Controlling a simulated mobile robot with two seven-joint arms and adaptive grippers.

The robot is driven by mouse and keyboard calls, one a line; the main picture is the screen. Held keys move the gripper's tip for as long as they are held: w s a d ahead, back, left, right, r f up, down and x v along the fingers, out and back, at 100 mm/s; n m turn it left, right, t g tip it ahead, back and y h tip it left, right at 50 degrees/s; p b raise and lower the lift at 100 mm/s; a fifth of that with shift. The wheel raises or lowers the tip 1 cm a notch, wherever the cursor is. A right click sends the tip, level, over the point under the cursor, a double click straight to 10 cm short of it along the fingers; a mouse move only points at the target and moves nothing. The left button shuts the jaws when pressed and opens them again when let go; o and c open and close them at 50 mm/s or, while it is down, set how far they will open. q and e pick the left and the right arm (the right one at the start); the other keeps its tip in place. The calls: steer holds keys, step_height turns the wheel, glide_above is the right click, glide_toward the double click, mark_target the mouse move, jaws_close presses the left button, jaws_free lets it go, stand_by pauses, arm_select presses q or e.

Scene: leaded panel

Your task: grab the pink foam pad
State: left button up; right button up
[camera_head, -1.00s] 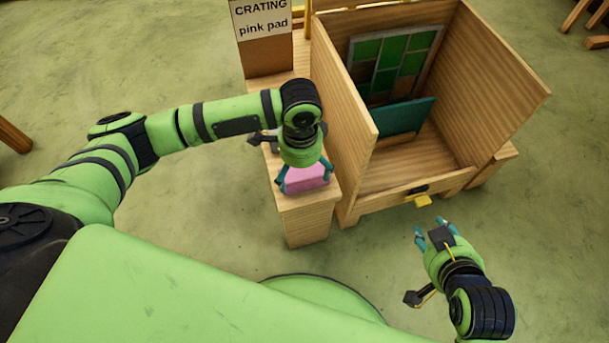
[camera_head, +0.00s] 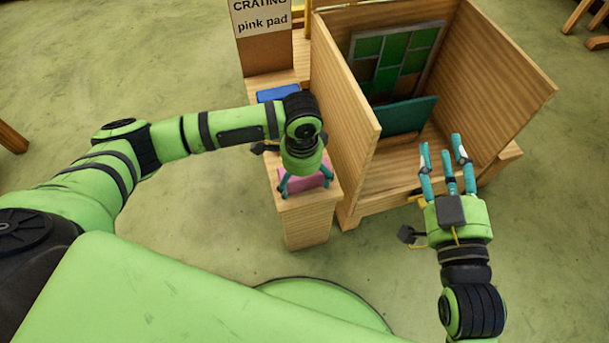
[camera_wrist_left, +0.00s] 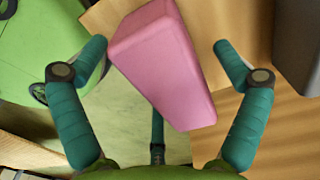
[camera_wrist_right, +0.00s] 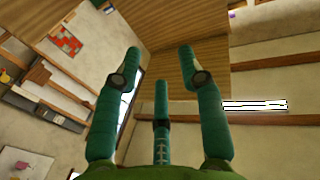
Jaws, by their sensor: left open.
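The pink foam pad (camera_head: 299,182) lies on the near end of the wooden bench beside the crate. It also shows in the left wrist view (camera_wrist_left: 163,65), tilted between the fingers. My left gripper (camera_head: 306,186) is above the pad, fingers spread around it. In the left wrist view the fingers (camera_wrist_left: 157,75) stand open with gaps to the pad on both sides. My right gripper (camera_head: 446,150) is in front of the crate's open side, fingers apart and empty; it also shows in the right wrist view (camera_wrist_right: 160,65). A sign reading "CRATING pink pad" (camera_head: 262,18) stands at the bench's back.
The wooden crate (camera_head: 345,92) stands right of the bench, its wall close to my left gripper. Inside are a leaded glass panel (camera_head: 396,58) and a teal pad (camera_head: 405,116). A blue object (camera_head: 278,93) lies farther back on the bench. Floor in front is clear.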

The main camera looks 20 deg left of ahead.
arm_select(q)
steer(key=shift+f, duration=0.45)
steer(key=c, duration=1)
arm_select(e)
steer(key=shift+s+a+r+t+y, duration=0.15)
steer(key=shift+a+r+t+y, duration=0.15)
steer(key=shift+r, duration=0.35)
steer(key=shift+s+a+r+t+y, duration=0.1)
steer(key=shift+r+t+y, duration=0.1)
steer(key=shift+r+t, duration=0.3)
arm_select(q)
steer(key=shift+c, duration=0.2)
arm_select(e)
steer(key=shift+r, duration=0.1)
arm_select(q)
steer(key=shift+r, duration=0.1)
arm_select(e)
steer(key=shift+d, duration=0.1)
